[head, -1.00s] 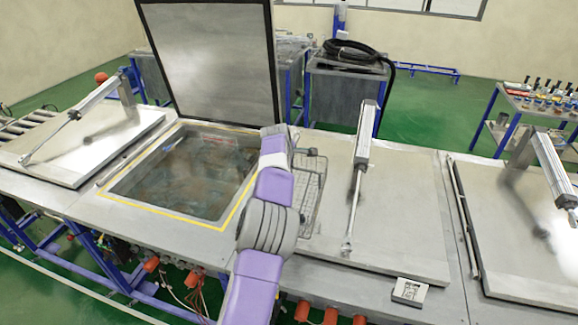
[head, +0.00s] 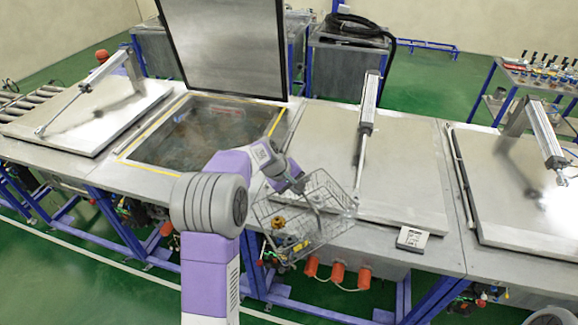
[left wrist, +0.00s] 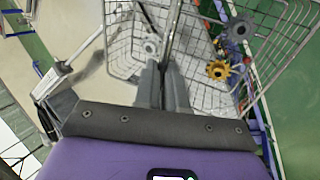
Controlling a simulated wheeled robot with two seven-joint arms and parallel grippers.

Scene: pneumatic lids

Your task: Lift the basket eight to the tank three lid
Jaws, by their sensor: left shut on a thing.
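A wire basket (head: 333,192) hangs from my left gripper (head: 298,184) in front of the line of tanks, tilted, overlapping the front edge of the middle closed lid (head: 410,160) in the picture. It holds gear-like parts, including a yellow gear (left wrist: 218,70) and a grey gear (left wrist: 150,46) in the left wrist view. There my left gripper (left wrist: 168,72) is shut on the basket's handle bar (left wrist: 174,28). I cannot read tank numbers, so I cannot tell which lid is tank three's. My right gripper is out of view.
An open tank (head: 150,168) with yellow edging has its lid (head: 225,45) raised. Closed lids lie left (head: 95,115) and right (head: 525,200), with pneumatic cylinders above. A small labelled plate (head: 412,238) sits on the front ledge. Orange connectors (head: 337,272) hang below the tanks.

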